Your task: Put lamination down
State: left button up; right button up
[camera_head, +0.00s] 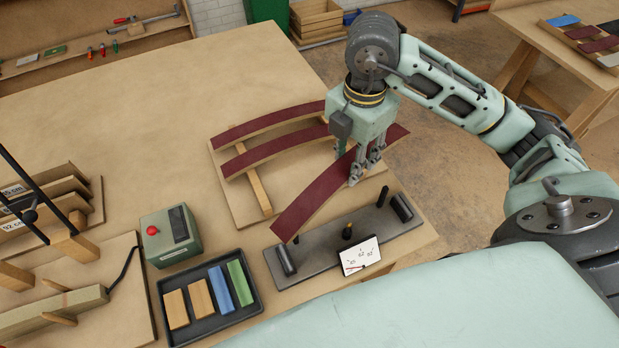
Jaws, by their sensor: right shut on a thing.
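My right gripper (363,172) points down and is shut on a curved lamination (318,200) with a dark red top and pale wooden edge. The held lamination slants from lower left to upper right, its lower left end over the back of a dark grey gauge plate (335,243). Whether it touches anything below is hard to tell. Two similar curved laminations (268,122) (275,150) lie behind it on a wooden board with crossbars (232,192). My left gripper is out of view.
The gauge plate has upright rollers and a small white dial card (361,255). A grey-green box with a red button (170,236) and a black tray of coloured blocks (205,341) stand to the left. A clamp fixture (70,246) is at far left. The table's back left (110,130) is clear.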

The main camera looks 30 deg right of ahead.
jog(key=m, duration=0.3)
jog(key=shift+d+f, duration=0.15)
jog(key=shift+d, duration=0.25)
jog(key=shift+m, duration=0.4)
jog(key=w+a+f+p, duration=0.1)
jog(key=w+f, duration=0.2)
jog(key=w+a+f+p, duration=0.2)
jog(key=w+f, duration=0.2)
jog(key=w+a+f+p, duration=0.1)
jog(key=w+f, duration=0.2)
jog(key=shift+w+a+f, duration=0.2)
jog(key=shift+w, duration=0.1)
jog(key=shift+f, duration=0.25)
